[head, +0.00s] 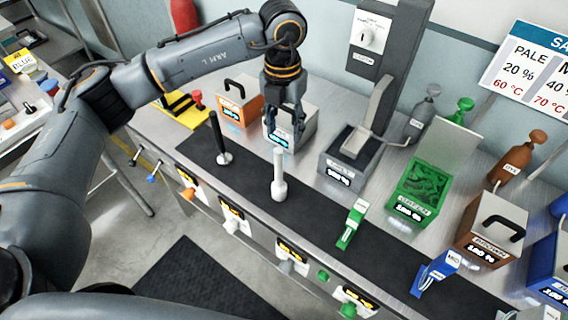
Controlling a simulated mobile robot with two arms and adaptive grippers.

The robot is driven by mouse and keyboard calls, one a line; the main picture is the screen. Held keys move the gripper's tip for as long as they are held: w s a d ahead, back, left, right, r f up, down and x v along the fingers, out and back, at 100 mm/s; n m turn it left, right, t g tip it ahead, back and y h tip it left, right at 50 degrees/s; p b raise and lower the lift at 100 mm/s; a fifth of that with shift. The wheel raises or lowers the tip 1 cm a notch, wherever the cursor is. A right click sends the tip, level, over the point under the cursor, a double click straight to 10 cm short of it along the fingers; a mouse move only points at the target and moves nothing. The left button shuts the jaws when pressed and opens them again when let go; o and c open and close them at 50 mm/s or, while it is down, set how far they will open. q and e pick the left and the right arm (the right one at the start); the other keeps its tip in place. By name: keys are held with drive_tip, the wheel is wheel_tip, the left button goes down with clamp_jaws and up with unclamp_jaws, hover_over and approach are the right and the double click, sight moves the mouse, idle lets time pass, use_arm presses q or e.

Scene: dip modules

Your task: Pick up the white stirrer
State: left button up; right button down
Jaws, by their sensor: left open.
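The white stirrer (279,172) stands upright on the black mat (243,179), near the middle of the head view. My left gripper (285,132) points down behind and above it, in front of a light grey box (303,118) with a cyan display. The fingers are open and apart from the stirrer, with nothing seen between them. My right gripper is not in view.
A black stirrer-like tool (215,135) stands on the mat to the left. An orange box (240,103), a dark grey box (348,163) and an open green box (417,185) line the back. Green (352,222) and blue (436,272) tools lie right.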

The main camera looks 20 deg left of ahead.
sight(278, 166)
use_arm(q)
drive_tip(key=f+p, duration=0.1)
drive_tip(key=f, duration=0.1)
drive_tip(key=s+f+p, duration=0.1)
drive_tip(key=f, duration=0.1)
drive_tip(key=shift+s, duration=0.2)
drive_tip(key=f, duration=0.1)
drive_tip(key=f+p, duration=0.1)
drive_tip(key=shift+w+a+f, duration=0.15)
drive_tip(key=shift+w+f, duration=0.05)
drive_tip(key=shift+f, duration=0.2)
drive_tip(key=shift+w+f, duration=0.15)
drive_tip(key=shift+f, duration=0.2)
drive_tip(key=shift+s+a+f+p, duration=0.1)
drive_tip(key=shift+s+f+p, duration=0.1)
drive_tip(key=shift+f+p, duration=0.3)
drive_tip(key=shift+s+a+f+p, duration=0.15)
drive_tip(key=shift+f+p, duration=0.2)
drive_tip(key=shift+p, duration=0.2)
wheel_tip(278, 166, down, 3)
drive_tip(key=shift+s+a+f+p, duration=0.1)
drive_tip(key=shift+f+p, duration=0.05)
drive_tip(key=shift+p, duration=0.55)
drive_tip(key=shift+f, duration=0.25)
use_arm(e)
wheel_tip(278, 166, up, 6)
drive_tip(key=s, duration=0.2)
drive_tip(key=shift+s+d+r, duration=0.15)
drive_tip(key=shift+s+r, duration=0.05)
